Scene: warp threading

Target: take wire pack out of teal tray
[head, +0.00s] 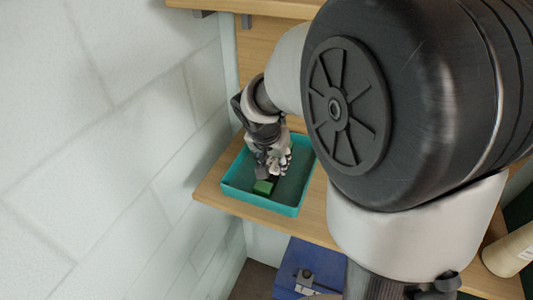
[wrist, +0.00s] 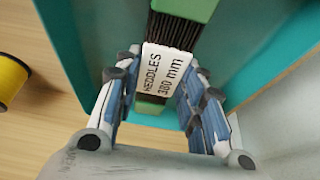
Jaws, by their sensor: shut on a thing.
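The wire pack (wrist: 176,30) is a bundle of dark wires with green ends and a white band reading "HEDDLES 380 mm". In the wrist view it lies between the two fingers of my gripper (wrist: 160,75), which is shut on it around the white band. In the head view my gripper (head: 272,165) points down into the teal tray (head: 262,206), and one green end of the wire pack (head: 263,187) shows below the fingers. The rest of the pack is hidden there by the gripper. Whether the pack touches the tray floor I cannot tell.
The tray stands on a wooden shelf (head: 218,194) close to a pale block wall (head: 110,130) on the left. Another shelf board (head: 255,8) is above. A yellow spool (wrist: 12,80) lies beside the tray. A blue box (head: 310,262) and a beige cone (head: 510,252) are lower and right.

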